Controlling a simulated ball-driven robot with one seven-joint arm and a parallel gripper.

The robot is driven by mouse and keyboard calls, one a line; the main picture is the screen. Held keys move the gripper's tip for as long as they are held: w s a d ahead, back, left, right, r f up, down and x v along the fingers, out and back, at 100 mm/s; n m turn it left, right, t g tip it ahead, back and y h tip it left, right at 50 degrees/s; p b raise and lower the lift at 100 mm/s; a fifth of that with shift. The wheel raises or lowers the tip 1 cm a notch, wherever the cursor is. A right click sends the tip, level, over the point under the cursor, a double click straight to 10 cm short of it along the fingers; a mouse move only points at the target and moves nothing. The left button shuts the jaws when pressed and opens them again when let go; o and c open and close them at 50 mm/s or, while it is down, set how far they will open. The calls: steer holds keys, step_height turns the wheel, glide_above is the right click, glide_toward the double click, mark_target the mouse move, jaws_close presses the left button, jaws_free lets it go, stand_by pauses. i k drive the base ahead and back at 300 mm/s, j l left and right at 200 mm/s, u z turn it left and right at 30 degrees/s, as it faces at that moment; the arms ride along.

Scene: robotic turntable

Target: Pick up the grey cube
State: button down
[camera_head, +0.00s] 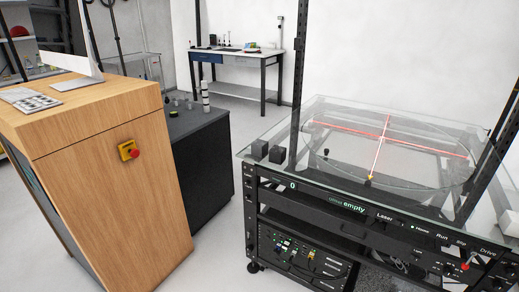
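Two small dark cubes sit side by side on the near left corner of the glass-topped turntable bench (331,183). The left cube (260,149) is dark grey to black. The right cube (278,154) looks much the same and stands a little nearer. I cannot tell for certain which of them is the grey cube. My gripper is not in view.
A black post (298,85) rises just right of the cubes. Red laser lines cross the round glass plate (430,180). A wooden desk (110,165) with a red button and a dark cabinet (205,160) stand left. Grey floor lies between cabinet and bench.

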mark_target(260, 148)
steer(key=i+j, duration=0.8)
steer(key=j, duration=0.2)
